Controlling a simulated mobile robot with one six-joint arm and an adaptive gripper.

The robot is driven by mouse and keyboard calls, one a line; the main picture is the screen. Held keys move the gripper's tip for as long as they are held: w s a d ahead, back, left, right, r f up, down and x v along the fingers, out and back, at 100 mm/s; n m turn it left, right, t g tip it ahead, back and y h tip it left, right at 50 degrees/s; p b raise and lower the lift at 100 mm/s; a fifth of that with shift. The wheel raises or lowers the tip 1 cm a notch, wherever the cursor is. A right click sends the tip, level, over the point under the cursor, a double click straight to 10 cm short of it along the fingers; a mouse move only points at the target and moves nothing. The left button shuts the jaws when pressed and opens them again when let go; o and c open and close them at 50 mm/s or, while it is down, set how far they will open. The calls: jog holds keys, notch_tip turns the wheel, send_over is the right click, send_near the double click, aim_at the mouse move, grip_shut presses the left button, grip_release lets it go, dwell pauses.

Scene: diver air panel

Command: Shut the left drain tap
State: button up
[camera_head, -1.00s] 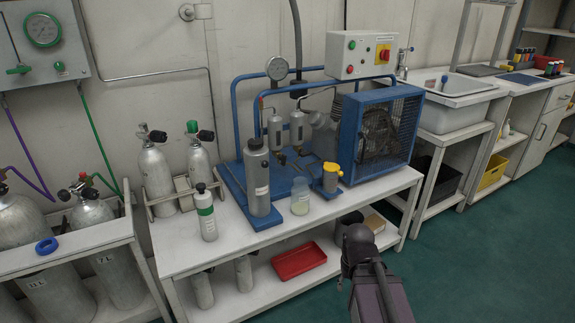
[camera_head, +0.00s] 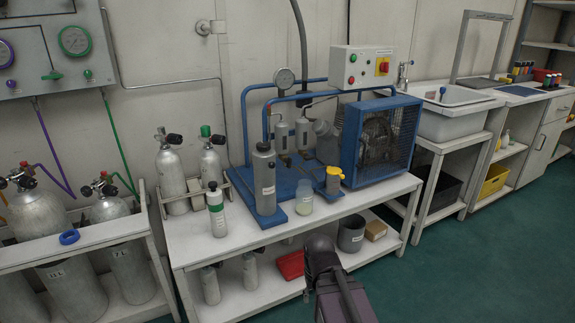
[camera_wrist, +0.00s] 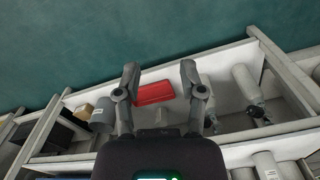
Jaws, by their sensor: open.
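Two grey filter cylinders stand side by side on the blue compressor frame, the left one (camera_head: 281,137) and the right one (camera_head: 303,132). Small dark fittings show below them, but the left drain tap is too small to tell open from shut. My gripper (camera_wrist: 160,72) is open and empty in the wrist view, its two fingers well apart, pointing down toward the lower shelf and floor. In the head view my arm is in front of the bench, low and to the right of the cylinders, well apart from them.
A tall grey bottle (camera_head: 264,180), a glass jar (camera_head: 304,198) and a yellow-topped pot (camera_head: 333,180) stand in front of the compressor. A green-banded cylinder (camera_head: 216,212) stands left. A red tray (camera_wrist: 155,93) lies on the lower shelf. The green floor is clear.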

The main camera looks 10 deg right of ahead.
jog(key=w+a+r+n+t+y, duration=0.2)
jog(key=w+a+n+t+y, duration=0.15)
jog(key=w, duration=0.65)
jog(key=m+t+y, duration=0.2)
jog(key=t, duration=1.2)
send_near(290, 164)
jog(key=v, duration=0.3)
jog(key=shift+d+r, duration=0.2)
jog(key=x, duration=1.3)
jog(key=shift+w+a+f, duration=0.25)
jog(key=shift+w, duration=0.05)
